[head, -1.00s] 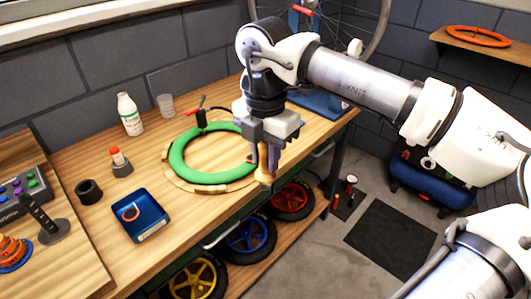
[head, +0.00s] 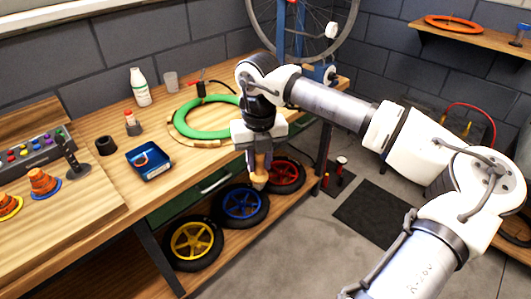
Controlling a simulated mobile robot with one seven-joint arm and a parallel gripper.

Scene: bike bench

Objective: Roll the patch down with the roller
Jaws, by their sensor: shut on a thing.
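The green ring-shaped inner tube (head: 183,124) lies on a wooden ring-shaped holder (head: 178,136) on the bench. My gripper (head: 259,153) is shut on a tool with a tan, wood-coloured part, which looks like the roller (head: 259,174). The roller points down in the jaws, and in the picture it shows in front of the lower shelf, beyond the bench's front edge. It is apart from the tube. I cannot make out the patch; my wrist hides the tube's right part.
A blue tray (head: 150,163), a black cup (head: 106,146), a red-topped small bottle (head: 132,122) and a white bottle (head: 140,87) stand left of the tube. Several wheels, including a blue one (head: 241,203), sit on the shelf below. A bike wheel (head: 313,25) stands behind.

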